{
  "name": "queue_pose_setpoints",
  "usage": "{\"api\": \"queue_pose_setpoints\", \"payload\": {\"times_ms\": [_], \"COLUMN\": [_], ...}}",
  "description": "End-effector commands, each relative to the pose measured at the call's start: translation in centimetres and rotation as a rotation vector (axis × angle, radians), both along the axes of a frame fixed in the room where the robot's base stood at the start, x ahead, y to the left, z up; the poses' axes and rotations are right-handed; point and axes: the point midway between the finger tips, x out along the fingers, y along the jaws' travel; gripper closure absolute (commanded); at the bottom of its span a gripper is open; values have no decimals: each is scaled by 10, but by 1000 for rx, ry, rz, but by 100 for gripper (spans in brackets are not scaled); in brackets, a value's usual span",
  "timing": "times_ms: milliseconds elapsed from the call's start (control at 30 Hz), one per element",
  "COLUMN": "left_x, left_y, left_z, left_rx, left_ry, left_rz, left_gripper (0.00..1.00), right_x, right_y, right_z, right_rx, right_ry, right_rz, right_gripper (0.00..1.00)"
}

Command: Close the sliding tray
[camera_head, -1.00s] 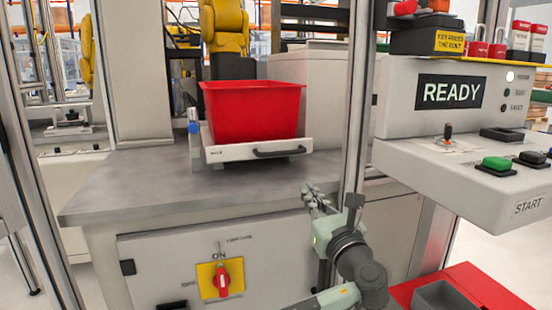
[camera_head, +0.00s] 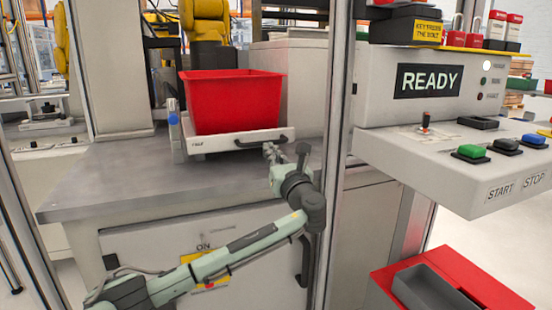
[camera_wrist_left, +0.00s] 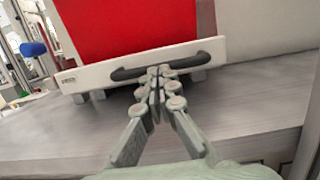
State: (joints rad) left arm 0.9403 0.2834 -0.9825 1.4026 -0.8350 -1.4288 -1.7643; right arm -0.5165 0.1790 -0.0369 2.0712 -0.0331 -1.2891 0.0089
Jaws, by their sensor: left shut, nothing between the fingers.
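The sliding tray (camera_head: 213,145) is a white-fronted drawer on the grey worktop, with a dark bar handle (camera_head: 262,139) on its front. It carries a red bin (camera_head: 232,103). My left gripper (camera_head: 284,150) is shut and empty, just in front of the right part of the tray front, by the handle. In the left wrist view the tray front (camera_wrist_left: 90,75) spans the top, and the shut fingertips (camera_wrist_left: 160,72) overlap the handle (camera_wrist_left: 165,64); I cannot tell whether they touch it. My right gripper is not in view.
The grey worktop (camera_head: 110,185) is clear in front of the tray. A metal post (camera_head: 335,150) stands just right of my left gripper. A control box reading READY (camera_head: 428,82) and a button panel (camera_head: 480,170) stand at the right. A red lower box (camera_head: 455,275) is below.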

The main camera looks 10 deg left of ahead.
Motion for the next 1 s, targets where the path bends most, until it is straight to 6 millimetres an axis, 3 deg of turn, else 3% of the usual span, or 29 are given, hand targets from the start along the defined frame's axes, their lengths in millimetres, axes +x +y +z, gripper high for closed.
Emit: {"api": "queue_pose_setpoints", "payload": {"times_ms": [400,500,700,1000], "left_x": [4,13,41,46], "left_y": [3,9,27,32], "left_z": [1,3,2,2], "left_rx": [0,0,0,-1], "left_ry": [0,0,0,-2], "left_rz": [1,3,2,0], "left_gripper": [100,100,100,100], "right_x": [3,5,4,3], "right_y": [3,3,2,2], "right_z": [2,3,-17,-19], "right_rx": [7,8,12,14], "right_ry": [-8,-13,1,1], "right_rz": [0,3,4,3], "right_gripper": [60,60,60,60]}}
